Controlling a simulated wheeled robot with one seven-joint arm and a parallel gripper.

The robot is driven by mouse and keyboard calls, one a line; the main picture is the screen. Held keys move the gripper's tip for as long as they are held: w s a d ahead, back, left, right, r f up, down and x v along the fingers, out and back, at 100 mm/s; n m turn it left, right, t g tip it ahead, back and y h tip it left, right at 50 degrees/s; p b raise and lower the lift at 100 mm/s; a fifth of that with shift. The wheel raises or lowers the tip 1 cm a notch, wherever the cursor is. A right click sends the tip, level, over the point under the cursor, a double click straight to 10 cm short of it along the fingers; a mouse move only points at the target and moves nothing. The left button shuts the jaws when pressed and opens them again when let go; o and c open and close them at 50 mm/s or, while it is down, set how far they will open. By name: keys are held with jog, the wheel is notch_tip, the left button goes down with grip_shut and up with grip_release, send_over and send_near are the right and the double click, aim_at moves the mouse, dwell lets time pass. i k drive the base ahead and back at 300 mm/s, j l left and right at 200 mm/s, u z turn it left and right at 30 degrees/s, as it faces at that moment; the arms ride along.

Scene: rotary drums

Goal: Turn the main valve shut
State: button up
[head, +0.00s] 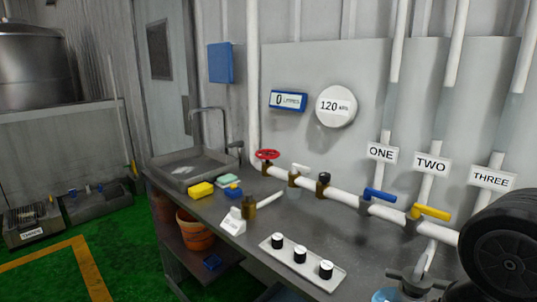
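The red handwheel (268,155), the likely main valve, sits on the white pipe at the back of the bench, just right of the sink. It lies roughly flat, and nothing touches it. I cannot tell from its look how far it is turned. A large black round part, which looks like my arm, fills the lower right corner.
A blue lever (380,195) and a yellow lever (432,212) sit along the pipe, below signs ONE and TWO. A display (288,101) reads 0 litres; a round gauge (336,106) reads 120. Sponges, a brown bottle (249,207) and a knob panel (302,262) occupy the bench.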

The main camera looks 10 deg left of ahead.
aim_at(268, 154)
jog(key=i+j+z, duration=0.2)
jog(key=j, duration=0.55)
jog(key=i+j+z, duration=0.25)
jog(key=j, duration=0.5)
jog(key=i+j+z, duration=0.2)
jog(key=j, duration=0.55)
jog(key=j+z, duration=0.2)
jog(key=j, duration=0.6)
jog(key=i+j+z, duration=0.1)
jog(key=j, duration=0.25)
jog(key=i+j+z, duration=0.1)
jog(key=j, duration=0.25)
jog(key=i, duration=0.05)
